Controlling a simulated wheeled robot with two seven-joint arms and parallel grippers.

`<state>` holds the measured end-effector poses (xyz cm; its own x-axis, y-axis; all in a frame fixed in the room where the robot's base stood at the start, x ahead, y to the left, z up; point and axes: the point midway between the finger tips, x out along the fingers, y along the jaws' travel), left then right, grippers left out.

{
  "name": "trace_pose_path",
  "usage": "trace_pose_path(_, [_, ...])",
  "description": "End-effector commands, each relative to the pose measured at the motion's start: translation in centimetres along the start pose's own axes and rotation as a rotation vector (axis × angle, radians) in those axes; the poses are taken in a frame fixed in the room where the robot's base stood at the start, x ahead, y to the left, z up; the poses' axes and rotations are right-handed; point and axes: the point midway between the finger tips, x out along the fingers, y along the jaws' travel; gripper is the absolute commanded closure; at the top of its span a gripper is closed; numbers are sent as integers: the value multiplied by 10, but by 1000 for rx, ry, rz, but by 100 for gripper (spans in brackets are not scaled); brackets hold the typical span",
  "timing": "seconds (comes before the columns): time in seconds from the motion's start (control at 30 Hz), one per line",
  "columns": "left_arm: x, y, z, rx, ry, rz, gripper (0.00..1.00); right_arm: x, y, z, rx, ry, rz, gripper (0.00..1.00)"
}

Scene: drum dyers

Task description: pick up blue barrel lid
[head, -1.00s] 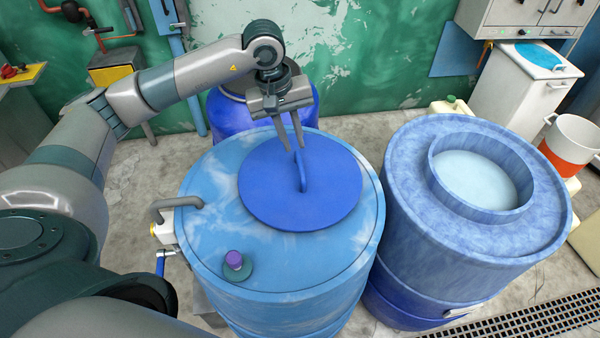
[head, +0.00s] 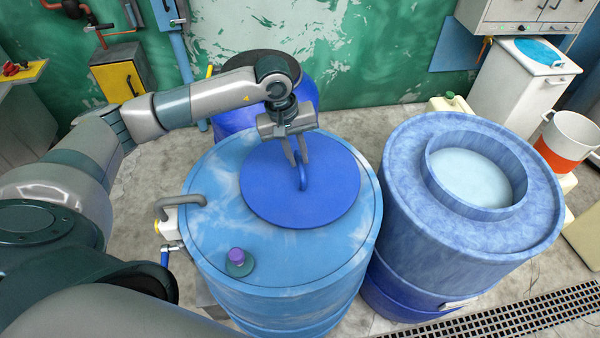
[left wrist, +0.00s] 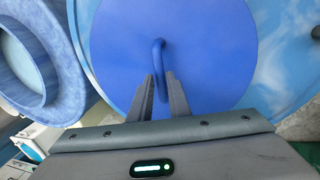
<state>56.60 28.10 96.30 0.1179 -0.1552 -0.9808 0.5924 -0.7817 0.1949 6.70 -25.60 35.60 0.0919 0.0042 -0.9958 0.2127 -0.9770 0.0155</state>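The blue barrel lid (head: 270,195) is a flat round disc with an upright loop handle (head: 303,178). It lies on top of the light blue barrel (head: 215,210) in the middle of the head view. My left gripper (head: 299,160) points down at the handle, with a finger on each side of it. In the left wrist view the lid (left wrist: 115,45) fills the upper middle, and the handle (left wrist: 158,55) runs between the two fingertips (left wrist: 160,78). The fingers look apart, not clamped on the handle. My right gripper is not in view.
A second blue barrel (head: 400,200) with an open round collar (head: 440,175) stands close on the right. Another blue barrel (head: 235,120) stands behind.

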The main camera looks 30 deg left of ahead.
Motion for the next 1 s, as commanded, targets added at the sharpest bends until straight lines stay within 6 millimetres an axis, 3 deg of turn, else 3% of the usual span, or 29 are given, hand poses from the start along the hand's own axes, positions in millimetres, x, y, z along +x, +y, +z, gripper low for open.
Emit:
trace_pose_path(0.1, [9,0,1,0,-4,-2,84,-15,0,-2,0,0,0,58])
trace_pose_path(0.33, [34,0,1,0,-2,0,84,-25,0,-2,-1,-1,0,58])
trace_pose_path(0.83, [37,-1,0,0,0,0,84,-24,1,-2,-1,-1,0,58])
trace_pose_path(0.87, [37,-1,0,0,0,0,86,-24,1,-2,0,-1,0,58])
trace_pose_path(0.93, [37,-1,0,0,0,0,100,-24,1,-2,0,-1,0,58])
trace_pose_path(1.0, [37,-1,0,0,0,0,100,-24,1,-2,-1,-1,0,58])
